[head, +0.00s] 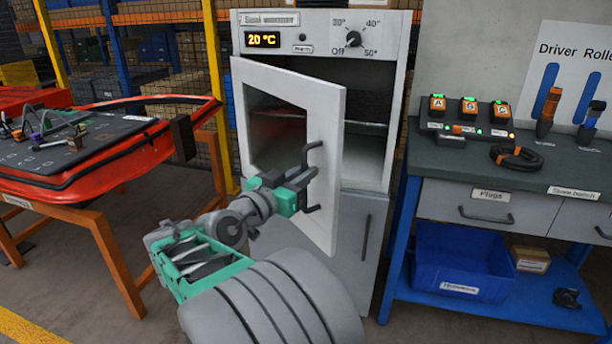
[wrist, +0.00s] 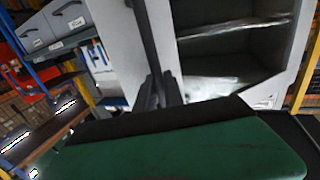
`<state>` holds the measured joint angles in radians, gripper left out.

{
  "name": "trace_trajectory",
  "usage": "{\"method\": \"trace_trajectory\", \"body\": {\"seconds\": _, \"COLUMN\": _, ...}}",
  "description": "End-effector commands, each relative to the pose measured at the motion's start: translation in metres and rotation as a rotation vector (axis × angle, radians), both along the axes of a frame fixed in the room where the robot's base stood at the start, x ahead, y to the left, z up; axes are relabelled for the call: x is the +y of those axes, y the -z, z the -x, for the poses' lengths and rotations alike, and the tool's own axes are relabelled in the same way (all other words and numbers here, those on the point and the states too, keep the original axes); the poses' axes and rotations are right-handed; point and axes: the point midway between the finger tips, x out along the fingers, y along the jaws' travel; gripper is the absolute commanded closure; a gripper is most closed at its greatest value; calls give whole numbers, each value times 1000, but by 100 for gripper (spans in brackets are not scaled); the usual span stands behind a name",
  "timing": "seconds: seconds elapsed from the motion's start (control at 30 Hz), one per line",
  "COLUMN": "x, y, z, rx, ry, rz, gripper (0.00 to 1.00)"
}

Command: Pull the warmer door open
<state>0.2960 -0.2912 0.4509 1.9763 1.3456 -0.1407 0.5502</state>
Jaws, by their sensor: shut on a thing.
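The warmer (head: 382,60) is a white cabinet with a 20 °C display and a dial on its top panel. Its white door (head: 330,110), with a window, stands partly open, hinged on the left. The interior with a wire shelf shows past the door's right edge and in the wrist view (wrist: 235,50). The dark door handle (head: 313,150) is on the door's right side; it also shows as a dark bar in the wrist view (wrist: 146,35). My gripper (head: 308,178) is shut on the handle. The fingers partly hide the grip point.
Shelving is behind.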

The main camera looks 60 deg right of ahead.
Motion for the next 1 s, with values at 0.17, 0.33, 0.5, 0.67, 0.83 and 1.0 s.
{"method": "trace_trajectory", "body": {"seconds": 0.17, "x": 1, "y": 1, "z": 1, "rx": 2, "ry": 4, "rz": -1, "gripper": 100}}
{"method": "trace_trajectory", "body": {"seconds": 0.33, "x": 1, "y": 0, "z": 0, "rx": 2, "ry": 2, "rz": -1, "gripper": 100}}
{"method": "trace_trajectory", "body": {"seconds": 0.5, "x": 1, "y": 0, "z": 0, "rx": 2, "ry": 1, "rz": -1, "gripper": 74}}
{"method": "trace_trajectory", "body": {"seconds": 0.67, "x": 1, "y": 0, "z": -1, "rx": 1, "ry": 1, "rz": 0, "gripper": 66}}
{"method": "trace_trajectory", "body": {"seconds": 0.83, "x": 1, "y": 0, "z": -1, "rx": 1, "ry": 0, "rz": 0, "gripper": 66}}
{"method": "trace_trajectory", "body": {"seconds": 1.0, "x": 11, "y": 2, "z": 1, "rx": 0, "ry": 4, "rz": 1, "gripper": 66}}
